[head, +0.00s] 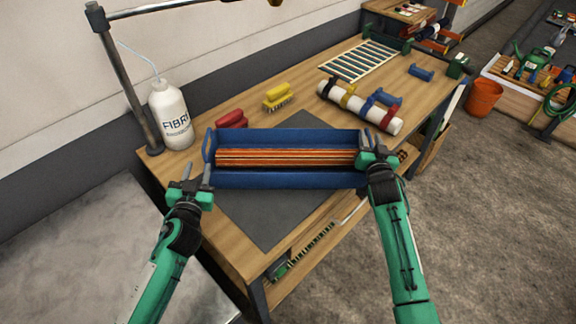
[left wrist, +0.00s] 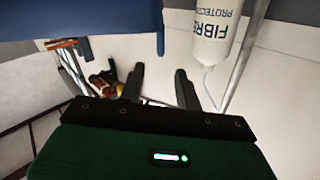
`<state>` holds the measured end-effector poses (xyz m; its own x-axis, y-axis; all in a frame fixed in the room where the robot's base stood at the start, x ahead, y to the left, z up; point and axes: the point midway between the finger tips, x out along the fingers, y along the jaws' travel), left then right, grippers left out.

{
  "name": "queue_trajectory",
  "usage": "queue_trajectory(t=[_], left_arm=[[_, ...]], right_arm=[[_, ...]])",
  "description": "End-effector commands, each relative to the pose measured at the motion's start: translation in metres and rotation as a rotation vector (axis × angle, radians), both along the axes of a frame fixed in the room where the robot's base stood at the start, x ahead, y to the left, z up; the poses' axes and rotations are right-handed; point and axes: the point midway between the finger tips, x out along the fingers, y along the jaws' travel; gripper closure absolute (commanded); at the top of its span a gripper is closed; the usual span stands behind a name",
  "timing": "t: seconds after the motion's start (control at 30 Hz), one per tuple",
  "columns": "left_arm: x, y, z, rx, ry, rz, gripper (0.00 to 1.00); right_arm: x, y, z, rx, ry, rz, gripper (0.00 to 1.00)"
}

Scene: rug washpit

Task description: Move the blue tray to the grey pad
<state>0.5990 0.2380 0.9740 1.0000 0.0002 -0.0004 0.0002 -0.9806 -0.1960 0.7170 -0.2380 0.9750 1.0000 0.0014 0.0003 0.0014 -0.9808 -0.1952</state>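The blue tray (head: 285,180) is long and holds a bundle of orange and brown striped lengths. It lies across the grey pad (head: 265,222), which shows in front of it and behind it; I cannot tell whether its base touches the pad everywhere. My left gripper (head: 192,172) is beside the tray's left end, apart from the handle there. In the left wrist view its fingers (left wrist: 160,88) are spread with nothing between them, and a blue part of the tray (left wrist: 110,18) shows at upper left. My right gripper (head: 377,148) is at the tray's right end and hides that handle.
A white bottle (head: 170,115) and a lamp post stand at the bench's left back. A red brush (head: 232,119) and a yellow brush (head: 277,97) lie behind the tray. A strapped white roll (head: 360,106) lies at back right. An orange bucket (head: 484,98) stands on the floor.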

Motion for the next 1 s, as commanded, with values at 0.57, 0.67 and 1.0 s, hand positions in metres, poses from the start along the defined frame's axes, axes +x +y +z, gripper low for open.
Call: queue_trajectory(t=[0.57,0.67,1.0], left_arm=[[0.000,0.000,0.000,0.000,0.000,0.000,0.66],[0.000,0.000,0.000,0.000,0.000,0.000,0.66],[0.000,0.000,0.000,0.000,0.000,0.000,0.66]], right_arm=[[-0.093,0.000,-0.001,0.000,0.001,-0.001,0.66],[-0.105,0.000,-0.001,0.000,0.001,-0.001,0.66],[-0.118,0.000,0.000,0.000,0.000,0.000,0.66]])
